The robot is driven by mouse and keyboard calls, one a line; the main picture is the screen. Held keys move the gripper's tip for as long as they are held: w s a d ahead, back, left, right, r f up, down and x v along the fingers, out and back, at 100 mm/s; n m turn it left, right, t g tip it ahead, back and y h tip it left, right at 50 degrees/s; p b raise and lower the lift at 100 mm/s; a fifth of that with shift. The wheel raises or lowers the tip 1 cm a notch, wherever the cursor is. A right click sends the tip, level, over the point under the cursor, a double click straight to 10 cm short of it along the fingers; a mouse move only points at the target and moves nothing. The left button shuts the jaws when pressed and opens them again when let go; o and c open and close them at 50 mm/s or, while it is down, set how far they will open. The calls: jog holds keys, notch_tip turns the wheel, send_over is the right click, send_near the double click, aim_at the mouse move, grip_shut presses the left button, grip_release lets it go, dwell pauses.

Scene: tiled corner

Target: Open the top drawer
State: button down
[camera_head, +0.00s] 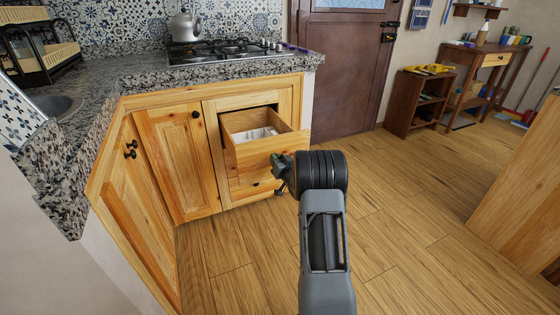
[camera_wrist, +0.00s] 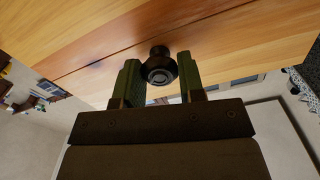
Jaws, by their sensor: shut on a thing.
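The top drawer (camera_head: 262,153) of the wooden corner cabinet is pulled well out, and white items (camera_head: 257,133) show inside it. My gripper (camera_head: 279,170) is at the drawer's front, at the end of my arm. In the wrist view, the round black knob (camera_wrist: 159,69) sits between the two green fingers of my gripper (camera_wrist: 160,85), which are shut on it. The wooden drawer front (camera_wrist: 190,40) fills the top of that view. In the head view the knob is hidden by my gripper.
Below the top drawer is another drawer with a dark knob (camera_head: 256,184). Cabinet doors (camera_head: 180,160) stand to its left, closed. A stove (camera_head: 222,50) with a kettle (camera_head: 184,25) is on the counter above. Wooden floor (camera_head: 420,220) to the right is clear.

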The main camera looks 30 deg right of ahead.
jog(key=shift+s, duration=0.4)
jog(key=c, duration=0.7)
grip_release()
jog(key=shift+a, duration=0.1)
jog(key=s+p, duration=0.1)
jog(key=s, duration=0.3)
jog(key=s+a+p, duration=0.1)
jog(key=s, duration=0.4)
jog(key=s+p, duration=0.1)
jog(key=s, duration=0.3)
jog(key=shift+s+a, duration=0.3)
jog(key=shift+a, duration=0.1)
jog(key=shift+r, duration=0.1)
